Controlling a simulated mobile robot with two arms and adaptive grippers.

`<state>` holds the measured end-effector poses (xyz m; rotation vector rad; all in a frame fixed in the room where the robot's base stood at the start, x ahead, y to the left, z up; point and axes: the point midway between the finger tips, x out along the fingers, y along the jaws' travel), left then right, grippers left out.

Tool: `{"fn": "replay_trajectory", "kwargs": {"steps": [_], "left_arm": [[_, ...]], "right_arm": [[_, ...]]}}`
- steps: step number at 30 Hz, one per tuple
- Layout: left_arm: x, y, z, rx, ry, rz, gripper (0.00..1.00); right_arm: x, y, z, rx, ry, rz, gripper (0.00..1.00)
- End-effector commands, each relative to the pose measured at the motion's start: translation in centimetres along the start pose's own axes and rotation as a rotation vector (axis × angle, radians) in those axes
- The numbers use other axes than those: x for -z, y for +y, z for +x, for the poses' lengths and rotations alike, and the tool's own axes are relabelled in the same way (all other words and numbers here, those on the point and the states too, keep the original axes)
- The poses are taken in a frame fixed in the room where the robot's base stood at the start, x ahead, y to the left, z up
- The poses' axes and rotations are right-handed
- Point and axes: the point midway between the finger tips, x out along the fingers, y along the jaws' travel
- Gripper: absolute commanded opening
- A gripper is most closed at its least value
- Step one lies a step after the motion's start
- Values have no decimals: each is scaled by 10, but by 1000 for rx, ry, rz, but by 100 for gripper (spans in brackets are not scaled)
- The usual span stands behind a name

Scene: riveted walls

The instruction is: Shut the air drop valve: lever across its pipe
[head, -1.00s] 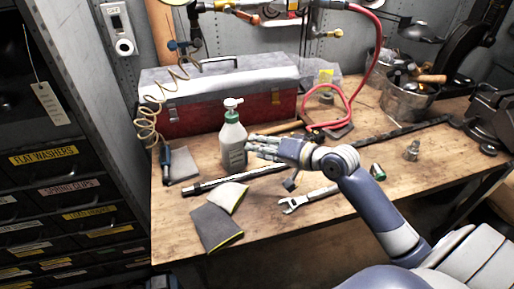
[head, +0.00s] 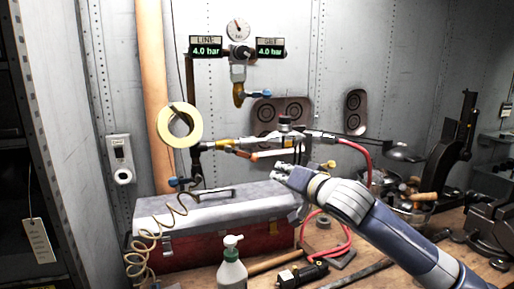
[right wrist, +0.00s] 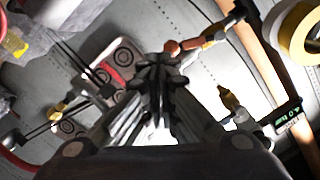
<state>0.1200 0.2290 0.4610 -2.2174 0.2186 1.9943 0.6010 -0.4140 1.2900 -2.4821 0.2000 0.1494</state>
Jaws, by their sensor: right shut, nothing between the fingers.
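A horizontal air pipe (head: 265,142) with brass fittings runs along the wall above the toolbox. A thin bar with an orange-red end (head: 256,156) lies just under it, roughly along the pipe; I cannot tell for sure that this is the valve lever. In the right wrist view the red end (right wrist: 171,46) shows just beyond my fingertips. A short blue handle (head: 262,94) sticks out beside the brass elbow under the regulator. My right gripper (head: 280,171), also in the right wrist view (right wrist: 160,66), is shut and empty, below and in front of the bar. My left gripper is out of view.
A yellow tape roll (head: 180,123) hangs left of the pipe. The red hose (head: 367,163) loops down on the right. Two pressure displays (head: 206,47) read 4.0 bar.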

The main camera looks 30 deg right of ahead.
Motion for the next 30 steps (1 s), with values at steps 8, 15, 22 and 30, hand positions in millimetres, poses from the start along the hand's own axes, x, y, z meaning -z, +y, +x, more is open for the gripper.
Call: {"fn": "replay_trajectory", "kwargs": {"steps": [8,15,22,30], "left_arm": [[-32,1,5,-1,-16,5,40],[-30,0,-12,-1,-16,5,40],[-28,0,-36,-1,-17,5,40],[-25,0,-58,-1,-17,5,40]], "right_arm": [[67,-19,-18,-12,146,-7,0],[74,-21,3,-13,148,-2,0],[81,-21,42,-12,147,0,0],[80,-19,84,-13,143,-5,0]]}}
